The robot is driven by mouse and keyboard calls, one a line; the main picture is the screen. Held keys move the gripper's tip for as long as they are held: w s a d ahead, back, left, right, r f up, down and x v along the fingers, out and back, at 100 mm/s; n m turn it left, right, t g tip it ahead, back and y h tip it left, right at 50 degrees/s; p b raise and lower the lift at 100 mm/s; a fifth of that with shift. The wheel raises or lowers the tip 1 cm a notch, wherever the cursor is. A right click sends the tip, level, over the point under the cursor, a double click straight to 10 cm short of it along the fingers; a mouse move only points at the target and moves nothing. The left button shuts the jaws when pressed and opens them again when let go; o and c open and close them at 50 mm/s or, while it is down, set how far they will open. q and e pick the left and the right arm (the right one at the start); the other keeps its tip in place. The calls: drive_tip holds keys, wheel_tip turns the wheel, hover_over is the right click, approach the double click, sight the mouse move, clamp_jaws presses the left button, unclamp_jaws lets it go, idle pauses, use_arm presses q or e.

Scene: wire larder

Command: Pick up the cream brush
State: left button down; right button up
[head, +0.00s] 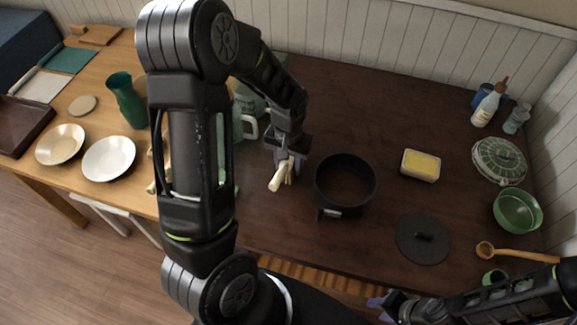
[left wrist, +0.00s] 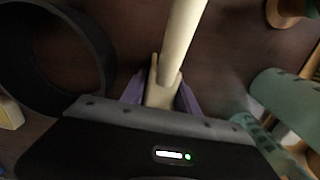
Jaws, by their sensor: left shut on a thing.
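The cream brush (head: 275,181) is in the jaws of my left gripper (head: 288,164), in the middle of the head view over the dark table. In the left wrist view the cream brush (left wrist: 181,45) shows as a long pale handle running up from between the purple fingers of my left gripper (left wrist: 158,95). The gripper is shut on it. I cannot tell whether the brush touches the table. My right gripper (head: 383,304) is at the bottom of the head view, near the front edge of the table, and its jaws are too small and dark to read.
A black round pan (head: 319,184) stands just right of the left gripper. A black lid (head: 409,250), a yellow sponge in a dish (head: 421,166) and a wooden spoon (head: 515,254) lie further right. A teal jug (head: 244,105) is partly hidden behind my left arm.

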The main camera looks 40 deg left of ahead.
use_arm(q)
wheel_tip(320, 180, up, 9)
drive_tip(key=shift+f+b, duration=0.1)
drive_tip(key=shift+b, duration=0.25)
idle(0.3)
drive_tip(key=c, duration=1.5)
unclamp_jaws()
clamp_jaws()
